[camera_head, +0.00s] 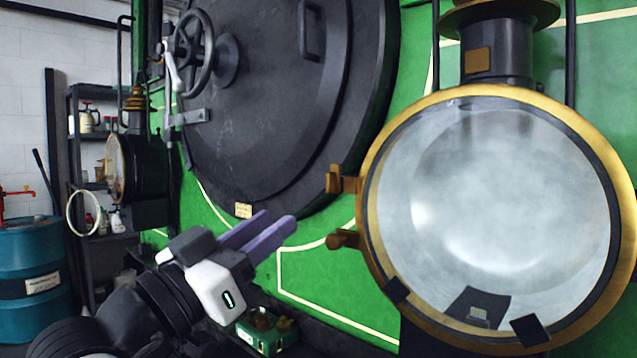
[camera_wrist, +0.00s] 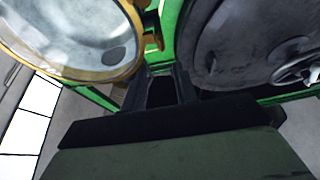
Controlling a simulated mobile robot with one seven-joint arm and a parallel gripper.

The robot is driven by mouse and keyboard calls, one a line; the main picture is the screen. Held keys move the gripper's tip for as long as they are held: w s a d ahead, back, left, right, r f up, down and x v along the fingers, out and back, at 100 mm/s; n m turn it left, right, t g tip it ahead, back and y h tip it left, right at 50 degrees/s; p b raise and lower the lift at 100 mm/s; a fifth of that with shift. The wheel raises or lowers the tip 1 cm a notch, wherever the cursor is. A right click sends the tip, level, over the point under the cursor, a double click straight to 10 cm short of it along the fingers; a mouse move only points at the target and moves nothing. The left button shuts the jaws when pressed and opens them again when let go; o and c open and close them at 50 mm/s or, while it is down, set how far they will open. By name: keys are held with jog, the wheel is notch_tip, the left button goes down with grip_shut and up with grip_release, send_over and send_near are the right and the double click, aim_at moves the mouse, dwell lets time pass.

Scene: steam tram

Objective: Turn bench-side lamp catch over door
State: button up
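A large round lamp (camera_head: 490,215) with a brass rim and clouded glass door fills the right of the head view. Its glass also shows at upper left in the wrist view (camera_wrist: 65,30). Two brass fittings, an upper one (camera_head: 345,181) and a lower one (camera_head: 343,240), project from its left edge. I cannot tell which is the catch. A second, smaller lamp (camera_head: 140,165) hangs at far left; its catch is too small to tell. I cannot tell which lamp is bench-side. My gripper (camera_head: 279,217) is open and empty, left of the large lamp and apart from it.
The dark round boiler door (camera_head: 275,110) with its handwheel (camera_head: 193,50) stands behind my gripper on the green tram front. A small green box (camera_head: 266,332) is below my gripper. A shelf (camera_head: 90,150) and a blue drum (camera_head: 32,275) stand at far left.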

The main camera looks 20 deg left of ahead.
aim_at(327, 183)
jog(key=p+x, duration=0.3)
jog(key=x, duration=0.7)
jog(key=shift+w+r, duration=0.15)
grip_shut()
